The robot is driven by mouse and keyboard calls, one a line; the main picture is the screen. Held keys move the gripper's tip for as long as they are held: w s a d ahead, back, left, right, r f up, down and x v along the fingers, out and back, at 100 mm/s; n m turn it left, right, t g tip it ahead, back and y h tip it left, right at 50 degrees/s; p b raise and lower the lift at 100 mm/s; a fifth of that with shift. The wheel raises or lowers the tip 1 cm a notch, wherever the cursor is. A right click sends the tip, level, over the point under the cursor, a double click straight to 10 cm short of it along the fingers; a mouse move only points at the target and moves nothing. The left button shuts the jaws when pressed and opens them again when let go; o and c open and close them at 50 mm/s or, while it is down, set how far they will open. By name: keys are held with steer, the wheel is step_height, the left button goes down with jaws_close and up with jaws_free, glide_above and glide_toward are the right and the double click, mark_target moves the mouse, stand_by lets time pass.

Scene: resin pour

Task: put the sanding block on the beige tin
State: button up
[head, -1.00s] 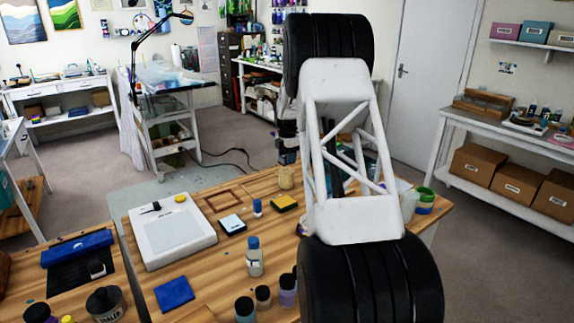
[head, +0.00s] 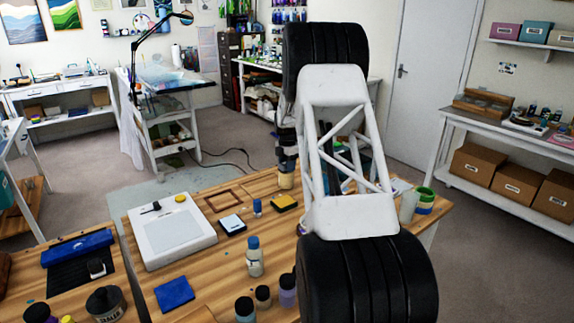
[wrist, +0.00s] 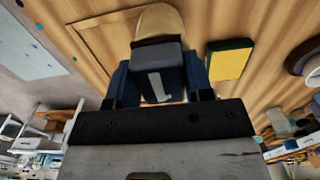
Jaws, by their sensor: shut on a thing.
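My gripper (wrist: 159,82) is shut on a dark grey block, which I take as the sanding block (wrist: 160,58); its lighter grey face shows between the fingers in the wrist view. The beige tin (wrist: 160,20) is just beyond the block, partly covered by it. In the head view the beige tin (head: 286,181) stands upright near the table's far edge, with my gripper (head: 287,163) right above it. The block is not clear in the head view, hidden by my gripper and arm. I cannot tell whether the block touches the tin.
A yellow and dark block (head: 284,202) lies close to the tin. A blue-capped small bottle (head: 257,207), a white-topped pad (head: 232,224) and a wooden frame (head: 223,199) lie to its left. Several bottles stand at the front; a green-and-blue tape stack (head: 425,201) is at right.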

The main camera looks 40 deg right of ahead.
steer(key=shift+f, duration=0.15)
steer(key=o, duration=0.9)
steer(key=shift+o, duration=0.2)
step_height(320, 180, up, 12)
stand_by(0.4)
stand_by(0.3)
steer(key=shift+r, duration=0.2)
